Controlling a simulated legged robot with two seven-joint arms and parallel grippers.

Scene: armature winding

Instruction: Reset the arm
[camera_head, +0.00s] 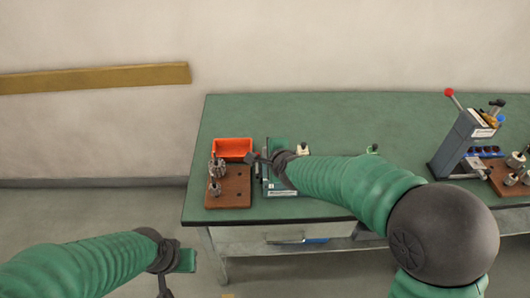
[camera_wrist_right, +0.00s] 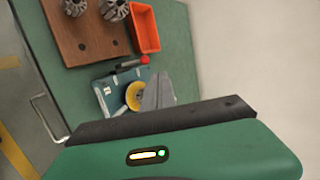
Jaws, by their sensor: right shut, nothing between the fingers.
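My right arm reaches in from the right over the green workbench (camera_head: 330,120). My right gripper (camera_head: 255,158) is shut and empty near the small winding fixture (camera_head: 282,193), just right of the orange bin. In the right wrist view its grey fingers (camera_wrist_right: 160,90) are together, beside the fixture's yellow wheel (camera_wrist_right: 133,97) and blue-grey base (camera_wrist_right: 110,92). I cannot tell whether they touch it. My left gripper (camera_head: 166,290) hangs at the lower left, off the bench and cut by the frame's bottom edge; its jaws are unclear.
A brown wooden block (camera_head: 236,190) holds metal armatures, with an orange bin (camera_head: 232,146) behind it. A grey press (camera_head: 463,140) with a red-knobbed lever and another armature block (camera_head: 505,182) stand at the right. The bench's back middle is clear.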

